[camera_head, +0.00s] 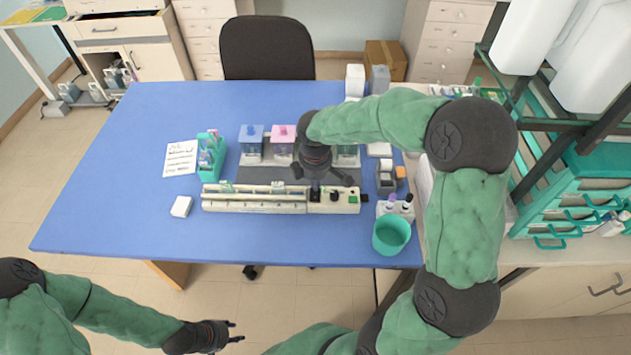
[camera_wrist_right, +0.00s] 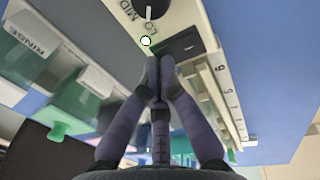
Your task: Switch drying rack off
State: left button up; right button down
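The drying rack (camera_head: 255,206) is a long cream unit near the front middle of the blue table. Its control end, at right, has black controls and a green part (camera_head: 352,198). In the right wrist view, a black dial (camera_wrist_right: 148,8) sits by the letters LO and MID, with a dark rectangular switch (camera_wrist_right: 181,46) beside it. My right gripper (camera_head: 317,186) is over the control end. Its fingertips (camera_wrist_right: 160,66) are together and empty, close to the dark switch; I cannot tell whether they touch. My left gripper (camera_head: 235,331) is open and empty, off the table's front edge.
Staining jars, one blue (camera_head: 251,142) and one pink (camera_head: 283,142), stand behind the rack. A teal rack (camera_head: 211,155) and a paper note (camera_head: 181,158) are at left. A teal cup (camera_head: 391,235) stands at right. The table's left side is clear.

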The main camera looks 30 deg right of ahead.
jog(key=shift+w+f, duration=0.1)
jog(key=shift+f, duration=0.2)
jog(key=shift+s+a+r+p, duration=0.3)
jog(key=shift+s+a+r, duration=0.05)
jog(key=shift+s, duration=0.3)
jog(key=shift+r, duration=0.1)
jog(key=shift+w+r+p, duration=0.1)
jog(key=shift+r+p, duration=0.2)
notch_tip(320, 180, up, 4)
jog(key=p, duration=0.3)
jog(key=shift+w+d+p, duration=0.15)
jog(key=shift+p, duration=0.15)
notch_tip(320, 180, up, 9)
jog(key=w+p, duration=0.1)
jog(key=shift+d+p, duration=0.3)
jog(key=shift+p, duration=0.1)
